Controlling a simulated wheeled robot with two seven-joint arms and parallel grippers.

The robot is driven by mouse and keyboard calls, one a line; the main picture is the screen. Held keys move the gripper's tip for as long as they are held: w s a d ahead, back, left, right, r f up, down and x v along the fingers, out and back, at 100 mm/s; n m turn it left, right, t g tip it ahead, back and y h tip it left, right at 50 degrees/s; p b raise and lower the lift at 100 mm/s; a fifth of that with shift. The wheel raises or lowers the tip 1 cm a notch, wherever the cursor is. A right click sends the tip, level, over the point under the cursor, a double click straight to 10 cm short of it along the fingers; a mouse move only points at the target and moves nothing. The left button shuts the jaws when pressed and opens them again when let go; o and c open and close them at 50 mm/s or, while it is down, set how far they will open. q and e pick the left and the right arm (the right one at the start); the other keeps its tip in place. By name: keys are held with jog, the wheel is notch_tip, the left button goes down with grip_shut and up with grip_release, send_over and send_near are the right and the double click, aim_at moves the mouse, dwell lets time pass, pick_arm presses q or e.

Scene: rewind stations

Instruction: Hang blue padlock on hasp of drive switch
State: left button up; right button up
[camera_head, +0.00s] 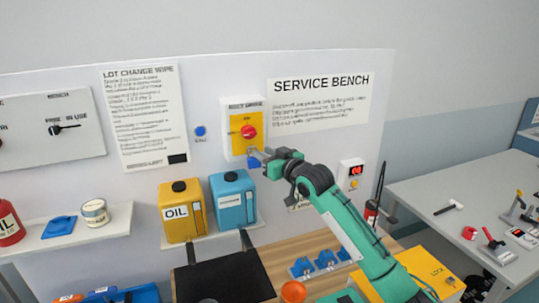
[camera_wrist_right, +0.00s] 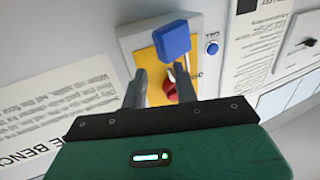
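The drive switch (camera_head: 246,130) is a yellow plate in a pale box on the wall, with a red knob (camera_head: 249,131). The blue padlock (camera_wrist_right: 172,40) is at the switch's lower edge, its pale shackle toward the plate; a little of its blue (camera_head: 253,162) shows in the head view. The shackle seems to be at the hasp, but I cannot tell whether it passes through. My right gripper (camera_head: 262,157) is in front of the switch. In the wrist view its fingers (camera_wrist_right: 160,78) are apart, with nothing held between them, and the padlock lies beyond their tips. My left gripper is out of view.
A yellow oil can (camera_head: 180,212) and a blue can (camera_head: 232,200) stand on a shelf below left of the switch. Several blue items (camera_head: 302,267) and an orange cup (camera_head: 293,291) are on the wooden bench. A side table (camera_head: 425,195) stands right.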

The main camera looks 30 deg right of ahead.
jog(key=shift+w+a, duration=0.1)
jog(key=shift+a, duration=0.1)
jog(key=shift+a+f, duration=0.1)
jog(key=shift+f, duration=0.05)
dwell(0.3)
jog(key=s+d+b, duration=0.1)
jog(key=s+b, duration=0.6)
jog(key=s, duration=0.7)
jog(key=shift+d, duration=0.3)
